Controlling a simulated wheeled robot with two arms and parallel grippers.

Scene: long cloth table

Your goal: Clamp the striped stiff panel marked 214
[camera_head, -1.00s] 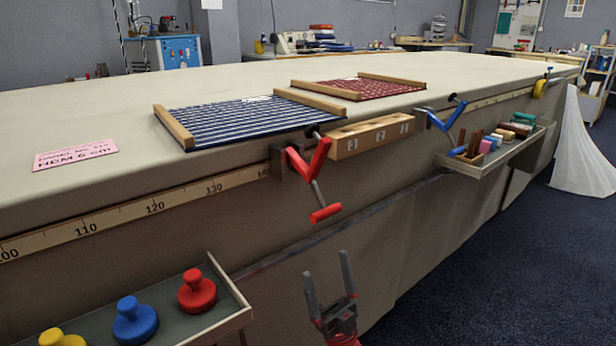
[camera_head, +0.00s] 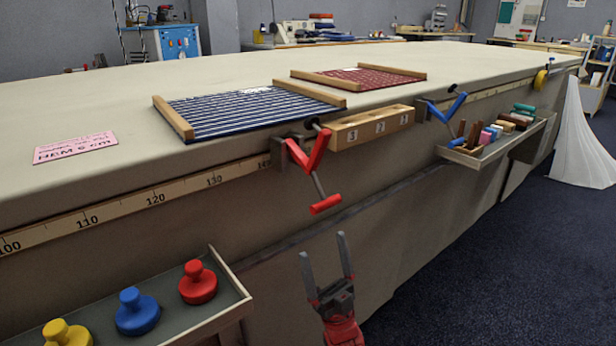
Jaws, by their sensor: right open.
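A blue-and-white striped panel (camera_head: 245,112) with wooden bars at its two ends lies flat on the cloth table (camera_head: 100,105). A red-handled clamp (camera_head: 318,165) is fixed at the table's front edge by the panel's near right corner. A blue-handled clamp (camera_head: 442,108) sits further right on the edge. My right gripper (camera_head: 325,262) is open and empty, low in front of the table and below the red clamp. I can read no number 214 on the panel. My left gripper is out of view.
A red patterned panel (camera_head: 372,77) lies behind the striped one. A wooden block with numbers (camera_head: 372,128) hangs between the clamps. A pink card (camera_head: 76,147) lies at left. Trays hold colored knobs (camera_head: 137,312) and small blocks (camera_head: 490,135). Dark floor (camera_head: 530,250) is free at right.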

